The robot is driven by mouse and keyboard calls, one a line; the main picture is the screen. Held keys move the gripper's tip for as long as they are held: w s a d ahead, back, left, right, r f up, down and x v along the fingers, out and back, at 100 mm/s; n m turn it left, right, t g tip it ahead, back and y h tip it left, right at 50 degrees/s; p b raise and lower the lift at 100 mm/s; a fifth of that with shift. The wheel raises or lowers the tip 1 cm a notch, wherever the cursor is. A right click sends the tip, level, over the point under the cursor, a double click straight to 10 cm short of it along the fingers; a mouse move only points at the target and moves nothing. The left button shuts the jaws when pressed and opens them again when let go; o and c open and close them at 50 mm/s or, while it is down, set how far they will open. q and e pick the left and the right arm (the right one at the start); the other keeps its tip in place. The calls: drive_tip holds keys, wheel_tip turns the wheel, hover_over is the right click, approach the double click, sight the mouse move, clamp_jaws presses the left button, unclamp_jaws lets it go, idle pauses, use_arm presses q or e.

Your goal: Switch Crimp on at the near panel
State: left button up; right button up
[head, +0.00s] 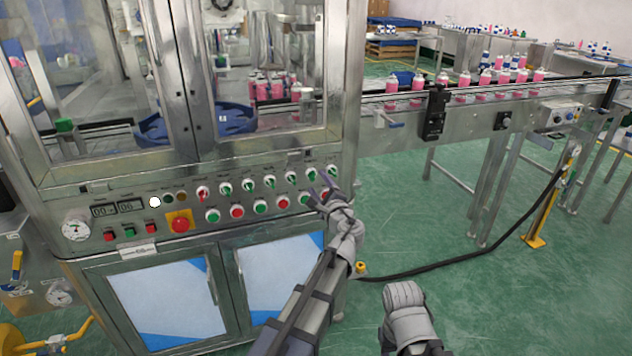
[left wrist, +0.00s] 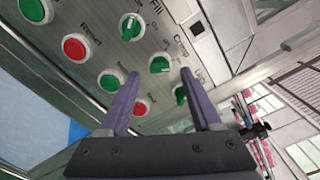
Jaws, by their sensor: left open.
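The Crimp knob (left wrist: 160,65) is a round green selector switch with its label beside it in the left wrist view. It sits in the upper row of the near panel (head: 140,190), and I take it to be the second knob from the right end (head: 311,175) in the head view. My left gripper (head: 320,187) is open and empty in front of the right end of the panel. In the left wrist view its purple fingers (left wrist: 163,90) show either side of the knob's line, with the knob ahead between them. I cannot tell whether they touch the panel.
The Fill knob (left wrist: 132,27) and another green knob (left wrist: 180,93) flank Crimp. A red emergency button (head: 180,222) and red and green push buttons line the panel. A conveyor with pink bottles (head: 465,82) runs right. My right arm shows low, its fingers hidden.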

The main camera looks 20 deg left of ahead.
use_arm(q)
drive_tip(key=v, duration=0.5)
drive_tip(key=s+d+n+g+h+p, duration=0.3)
drive_tip(key=s+p, duration=0.4)
drive_tip(key=s, duration=0.3)
drive_tip(key=s+d+n+g+h+p, duration=0.3)
drive_tip(key=s+d+n+g+p, duration=0.2)
drive_tip(key=s+n+g+p, duration=0.1)
drive_tip(key=s+d+r+n+g+h+p, duration=0.1)
drive_tip(key=s+d+n+g+p, duration=0.3)
drive_tip(key=s+p, duration=0.6)
drive_tip(key=s+g+h, duration=0.1)
drive_tip(key=s+g, duration=0.1)
drive_tip(key=s, duration=0.1)
drive_tip(key=shift+s+d+n+h, duration=0.15)
drive_tip(key=shift+s+n+h, duration=0.15)
drive_tip(key=shift+s+h, duration=0.1)
